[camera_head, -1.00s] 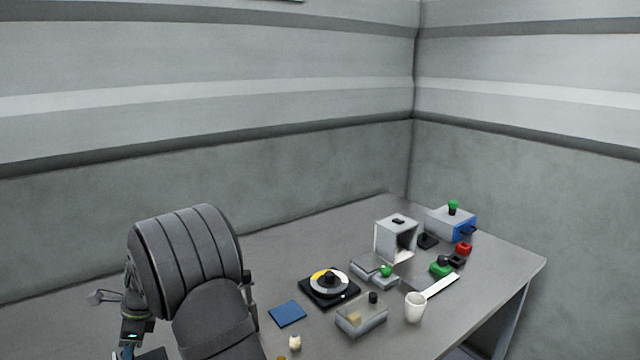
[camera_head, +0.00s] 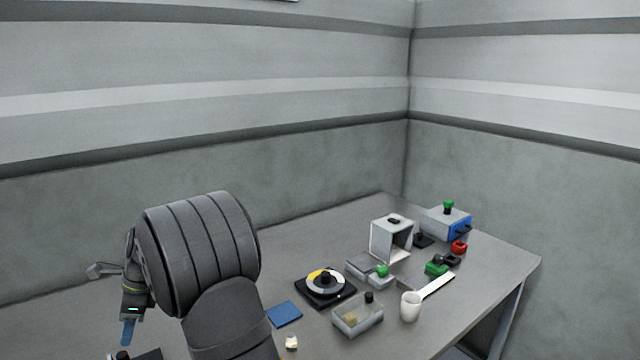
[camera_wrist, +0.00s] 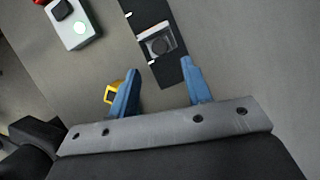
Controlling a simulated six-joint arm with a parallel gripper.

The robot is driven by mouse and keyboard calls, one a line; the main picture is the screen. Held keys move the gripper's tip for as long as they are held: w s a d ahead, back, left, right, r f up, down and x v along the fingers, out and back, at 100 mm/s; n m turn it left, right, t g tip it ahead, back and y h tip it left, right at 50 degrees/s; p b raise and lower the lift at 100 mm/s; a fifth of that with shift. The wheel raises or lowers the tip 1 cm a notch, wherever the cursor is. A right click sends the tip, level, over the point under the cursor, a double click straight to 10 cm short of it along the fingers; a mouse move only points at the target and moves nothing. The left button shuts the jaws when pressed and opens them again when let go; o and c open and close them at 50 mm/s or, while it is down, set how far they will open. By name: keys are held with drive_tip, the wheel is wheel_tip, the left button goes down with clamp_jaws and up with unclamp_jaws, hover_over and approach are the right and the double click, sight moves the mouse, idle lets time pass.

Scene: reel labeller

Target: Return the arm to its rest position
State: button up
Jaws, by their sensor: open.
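My gripper is at the lower left of the head view, where a blue finger (camera_head: 129,332) points down beside my large dark arm link. In the wrist view my gripper (camera_wrist: 160,66) shows two blue fingers set well apart, with nothing held between them. Beyond the fingertips lies a black strip-like plate (camera_wrist: 172,72) with a grey square piece (camera_wrist: 158,43) on it. The fingers appear apart from these things. Part of the table near my arm is hidden behind the arm in the head view.
A yellow piece (camera_wrist: 109,93) lies near the left finger.

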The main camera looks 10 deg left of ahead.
drive_tip(key=v, duration=1)
drive_tip(key=x, duration=1.7)
drive_tip(key=shift+f, duration=0.2)
drive_tip(key=w+d, duration=0.3)
drive_tip(key=shift+w+d, duration=0.15)
drive_tip(key=v, duration=1.7)
drive_tip(key=n+h, duration=0.2)
hover_over(123, 354)
drive_tip(key=s+d, duration=0.3)
drive_tip(key=f, duration=0.2)
drive_tip(key=s+a+n+h, duration=0.1)
drive_tip(key=s, duration=0.4)
drive_tip(key=s+a+f+n+t, duration=0.1)
drive_tip(key=s+a+n, duration=0.1)
drive_tip(key=s, duration=0.4)
drive_tip(key=shift+s+a+f+h, duration=0.25)
drive_tip(key=shift+s+f+h, duration=0.05)
drive_tip(key=shift+h, duration=0.1)
